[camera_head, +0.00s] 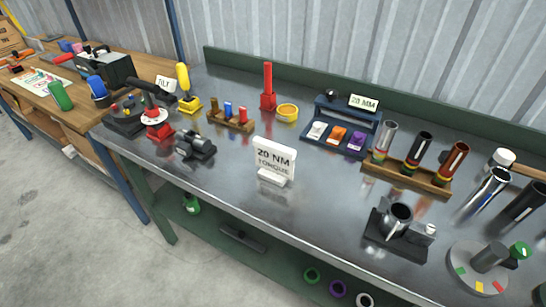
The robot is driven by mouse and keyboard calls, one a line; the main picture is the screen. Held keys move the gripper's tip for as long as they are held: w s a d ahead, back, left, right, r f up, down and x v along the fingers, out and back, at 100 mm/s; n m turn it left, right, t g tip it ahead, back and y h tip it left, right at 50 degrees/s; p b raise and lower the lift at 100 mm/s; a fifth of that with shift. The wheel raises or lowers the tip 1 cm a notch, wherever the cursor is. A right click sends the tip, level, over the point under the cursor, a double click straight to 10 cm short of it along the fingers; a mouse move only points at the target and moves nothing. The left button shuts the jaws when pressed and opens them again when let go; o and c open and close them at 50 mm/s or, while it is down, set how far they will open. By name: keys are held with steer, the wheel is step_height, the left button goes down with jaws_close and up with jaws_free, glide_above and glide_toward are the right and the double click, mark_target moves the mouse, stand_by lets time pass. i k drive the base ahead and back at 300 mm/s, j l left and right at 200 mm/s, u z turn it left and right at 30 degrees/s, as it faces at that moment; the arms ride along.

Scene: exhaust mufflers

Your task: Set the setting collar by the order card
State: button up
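A white order card (273,160) stands upright near the middle of the metal bench and reads "20 NM TORQUE". At the left of the bench is a black-handled tool (148,88) by a red stand with a white marked disc (155,117); this may bear the setting collar, but I cannot tell. Any scale on it is too small to read. A grey round plate with coloured patches (479,271) and a green knob (519,250) sits at the right front. A second card (363,102) reads "20 MM". My gripper is not in view.
A blue rack (335,143) holds white, orange and purple pieces. A wooden rack (407,176) holds several tubes. A black clamp fixture (400,233) stands at the front right. The bench front around the order card is mostly clear.

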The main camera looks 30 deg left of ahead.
mark_target(151, 114)
steer(key=u, duration=1.5)
